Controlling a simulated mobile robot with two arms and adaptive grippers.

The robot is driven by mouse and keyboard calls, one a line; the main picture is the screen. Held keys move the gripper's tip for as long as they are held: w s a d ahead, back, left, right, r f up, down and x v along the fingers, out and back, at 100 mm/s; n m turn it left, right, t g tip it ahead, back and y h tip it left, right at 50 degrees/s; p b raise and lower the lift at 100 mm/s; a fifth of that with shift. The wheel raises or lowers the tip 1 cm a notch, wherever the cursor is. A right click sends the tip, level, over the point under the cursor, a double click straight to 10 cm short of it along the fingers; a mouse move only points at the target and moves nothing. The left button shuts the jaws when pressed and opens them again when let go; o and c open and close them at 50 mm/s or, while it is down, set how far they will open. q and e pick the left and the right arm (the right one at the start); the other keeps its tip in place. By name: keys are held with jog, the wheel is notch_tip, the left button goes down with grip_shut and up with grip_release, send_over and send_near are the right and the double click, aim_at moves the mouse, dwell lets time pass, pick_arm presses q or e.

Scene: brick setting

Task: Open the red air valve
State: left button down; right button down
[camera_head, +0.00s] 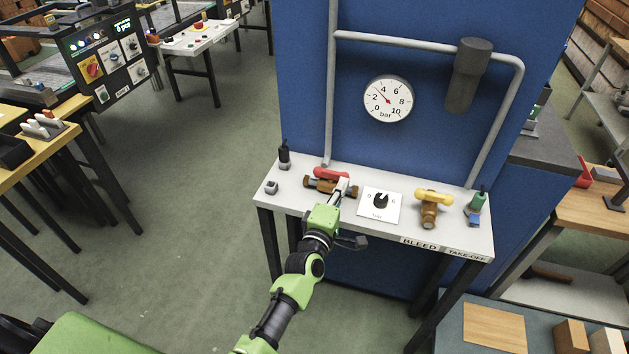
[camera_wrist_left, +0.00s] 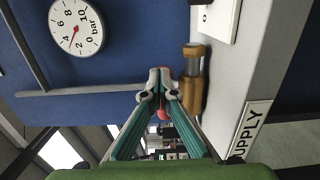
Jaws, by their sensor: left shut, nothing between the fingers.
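The red air valve is a red lever (camera_head: 331,174) on a brass body (camera_head: 319,186), on the left part of the grey bench top. Its brass body (camera_wrist_left: 193,84) also shows in the wrist view, just right of the fingertips. My left gripper (camera_head: 343,184) is shut and empty, its tips at the right end of the valve by the lever. In the wrist view the left gripper's tips (camera_wrist_left: 160,76) meet, and a small red part (camera_wrist_left: 162,114) shows between the fingers. Whether the fingers touch the lever is unclear. My right gripper is out of view.
A dial plate with a black knob (camera_head: 380,201) lies right of the valve, then a yellow-handled valve (camera_head: 433,203) and a green-topped fitting (camera_head: 476,205). A black fitting (camera_head: 285,157) stands at left. A bar gauge (camera_head: 388,98) and grey pipes are on the blue panel behind.

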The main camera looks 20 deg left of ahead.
pick_arm(q)
jog(key=shift+w+d+r, duration=0.1)
jog(key=shift+d+r, duration=0.1)
jog(key=shift+d, duration=0.05)
jog(key=shift+s+f, duration=0.1)
jog(key=shift+s, duration=0.3)
jog(key=s+a, duration=0.1)
jog(key=s, duration=1)
jog(key=shift+s, duration=0.25)
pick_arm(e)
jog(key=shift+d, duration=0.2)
pick_arm(q)
jog(key=shift+f, duration=0.15)
